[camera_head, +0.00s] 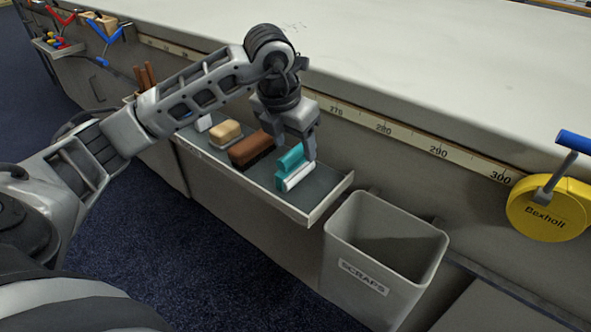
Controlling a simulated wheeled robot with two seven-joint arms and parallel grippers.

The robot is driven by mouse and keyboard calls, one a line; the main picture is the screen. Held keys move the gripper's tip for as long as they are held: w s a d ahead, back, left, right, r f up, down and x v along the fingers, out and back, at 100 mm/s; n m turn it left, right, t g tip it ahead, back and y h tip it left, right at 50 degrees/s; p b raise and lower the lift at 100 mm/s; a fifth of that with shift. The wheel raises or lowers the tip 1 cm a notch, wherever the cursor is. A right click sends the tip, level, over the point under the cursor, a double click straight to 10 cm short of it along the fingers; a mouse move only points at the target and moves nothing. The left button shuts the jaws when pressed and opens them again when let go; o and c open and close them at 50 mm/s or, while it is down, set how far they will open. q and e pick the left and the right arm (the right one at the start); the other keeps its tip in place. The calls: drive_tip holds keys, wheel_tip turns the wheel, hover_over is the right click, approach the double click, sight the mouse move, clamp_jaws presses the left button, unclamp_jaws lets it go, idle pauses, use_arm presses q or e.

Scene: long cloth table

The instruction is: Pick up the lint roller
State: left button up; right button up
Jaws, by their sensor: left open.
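The lint roller (297,177) appears to be the white roll with a teal part (290,160) at the right part of a grey shelf tray (322,205) on the table's side. My left gripper (291,150) is open and points down over the tray. Its right finger is right beside the teal and white piece; its left finger is over toward the brown brush. I cannot tell whether a finger touches the roller. My right gripper is not in view.
A brown brush (251,148), a tan block (225,134) and a small white item (204,123) lie left of the roller. A grey scraps bin (381,274) stands right of the tray. A yellow tape reel (548,211) hangs at far right. The tabletop (430,60) is clear.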

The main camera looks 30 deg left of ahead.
sight(297, 159)
use_arm(q)
drive_tip(key=b+x, duration=0.1)
drive_tip(key=x, duration=0.4)
drive_tip(key=shift+w+a+f, duration=0.15)
drive_tip(key=shift+f, duration=0.15)
drive_tip(key=shift+r, duration=0.1)
drive_tip(key=c, duration=1.1)
